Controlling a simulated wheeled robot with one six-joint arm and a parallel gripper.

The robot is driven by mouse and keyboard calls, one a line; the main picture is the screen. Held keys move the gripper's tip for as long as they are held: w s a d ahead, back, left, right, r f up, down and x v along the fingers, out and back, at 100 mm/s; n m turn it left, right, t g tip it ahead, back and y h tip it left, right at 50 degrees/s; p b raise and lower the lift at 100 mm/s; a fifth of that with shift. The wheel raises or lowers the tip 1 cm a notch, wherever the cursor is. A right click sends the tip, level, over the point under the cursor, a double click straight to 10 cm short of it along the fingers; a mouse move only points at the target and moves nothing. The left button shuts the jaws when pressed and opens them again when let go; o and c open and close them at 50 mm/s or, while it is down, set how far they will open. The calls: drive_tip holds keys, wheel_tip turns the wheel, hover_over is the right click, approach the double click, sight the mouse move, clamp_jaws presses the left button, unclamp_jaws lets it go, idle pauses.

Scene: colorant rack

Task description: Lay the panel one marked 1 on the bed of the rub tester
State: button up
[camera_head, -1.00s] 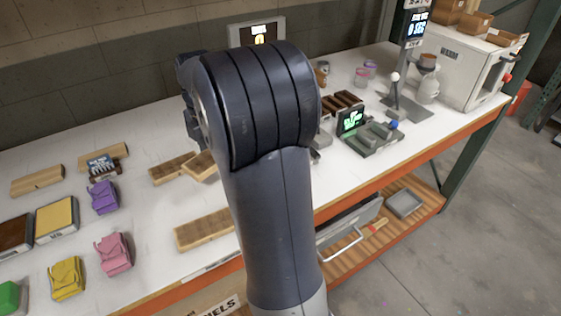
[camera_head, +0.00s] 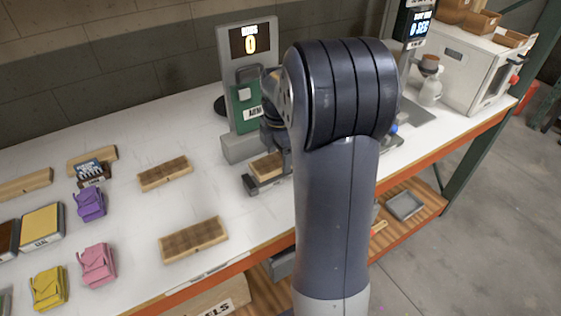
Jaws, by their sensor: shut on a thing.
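A wooden panel (camera_head: 267,166) is at the rub tester (camera_head: 240,140), over its dark low bed (camera_head: 252,188). I cannot tell whether the panel touches the bed, and its mark cannot be read. My gripper (camera_head: 278,150) is shut on this panel at its right side, mostly hidden behind my own arm. The tester is a grey upright with a green part labelled "ARM" and a display showing 0. Two more wooden panels lie on the white bench, one at the back (camera_head: 165,173) and one at the front (camera_head: 194,240).
A white oven-like box (camera_head: 465,75) stands at the right. The bench between the panels and the tester is clear. My arm hides the bench behind it.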

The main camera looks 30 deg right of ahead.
sight(279, 159)
drive_tip(key=shift+f, duration=1.25)
drive_tip(key=shift+f, duration=0.1)
drive_tip(key=o, duration=1.1)
wheel_tip(279, 159, up, 12)
